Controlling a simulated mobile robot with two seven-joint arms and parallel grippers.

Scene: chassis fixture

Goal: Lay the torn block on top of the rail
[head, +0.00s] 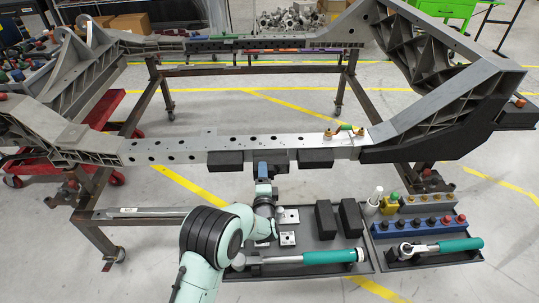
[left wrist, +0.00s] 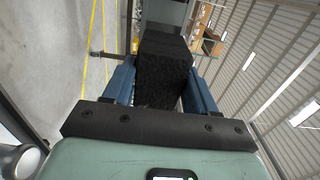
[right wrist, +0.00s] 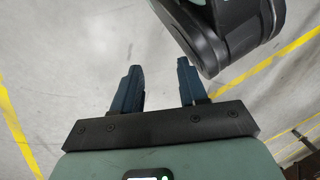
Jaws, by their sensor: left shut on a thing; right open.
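The rail (head: 185,150) is the pale grey perforated beam across the head view. My left gripper (head: 263,172) is at its near side, pointing at it. It is shut on a black, rough-faced block (left wrist: 160,75), which sits between the fingers in the left wrist view. In the head view this block is mostly hidden, and I cannot tell whether it touches the rail. Other black blocks are at the rail's near side, one to the left (head: 225,160) and one to the right (head: 315,158). My right gripper (right wrist: 160,85) is open and empty above the floor.
A dark tray (head: 368,262) below the rail holds two black blocks (head: 338,219), metal plates and a teal-handled tool (head: 330,257). A second tray to the right holds a blue socket rack (head: 418,226) and a ratchet. Small brass-coloured fittings (head: 345,132) sit on the rail's right part.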

